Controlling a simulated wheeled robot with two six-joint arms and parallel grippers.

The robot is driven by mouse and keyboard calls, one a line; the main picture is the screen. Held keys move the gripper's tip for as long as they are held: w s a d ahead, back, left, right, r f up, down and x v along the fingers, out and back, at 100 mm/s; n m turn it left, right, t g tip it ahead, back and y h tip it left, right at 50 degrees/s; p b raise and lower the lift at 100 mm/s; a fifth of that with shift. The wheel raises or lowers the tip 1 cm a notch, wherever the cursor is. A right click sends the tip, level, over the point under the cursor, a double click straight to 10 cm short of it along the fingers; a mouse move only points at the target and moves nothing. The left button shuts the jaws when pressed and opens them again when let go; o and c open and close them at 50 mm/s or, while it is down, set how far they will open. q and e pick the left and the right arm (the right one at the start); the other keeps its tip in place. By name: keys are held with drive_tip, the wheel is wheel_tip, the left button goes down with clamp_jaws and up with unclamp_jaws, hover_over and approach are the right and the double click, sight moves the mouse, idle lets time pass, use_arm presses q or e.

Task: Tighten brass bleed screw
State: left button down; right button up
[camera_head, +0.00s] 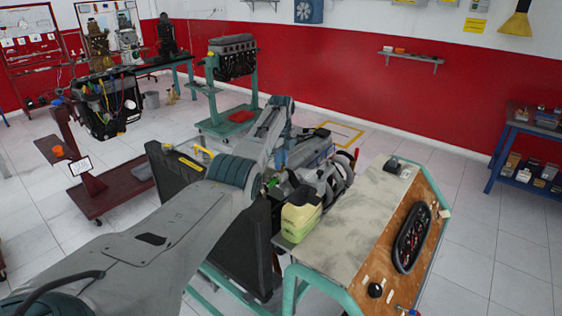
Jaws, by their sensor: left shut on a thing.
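My left arm comes in from the lower left, bends up and then drops to my left gripper (279,162) over the engine trainer. The engine trainer (322,180) is a grey engine with a blue part and a round pulley end, set behind a black radiator-like panel (232,250). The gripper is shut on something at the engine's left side. Its fingertips are small and partly hidden, so I cannot make out what they hold. I cannot pick out the brass bleed screw. My right gripper is not in view.
A yellowish fluid tank (301,214) stands beside the engine. Other engine stands (230,122) are at the back left, and a blue shelf (530,150) is at the right. Floor is free between them.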

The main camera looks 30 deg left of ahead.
use_arm(q)
drive_tip(key=shift+w+r, duration=0.1)
drive_tip(key=shift+r, duration=0.15)
drive_tip(key=c, duration=1.3)
unclamp_jaws()
drive_tip(key=shift+c, duration=0.2)
drive_tip(key=shift+f, duration=0.1)
drive_tip(key=shift+r+b, duration=0.45)
wheel_tip(320, 180, up, 10)
drive_tip(key=b, duration=0.4)
drive_tip(key=shift+f, duration=0.1)
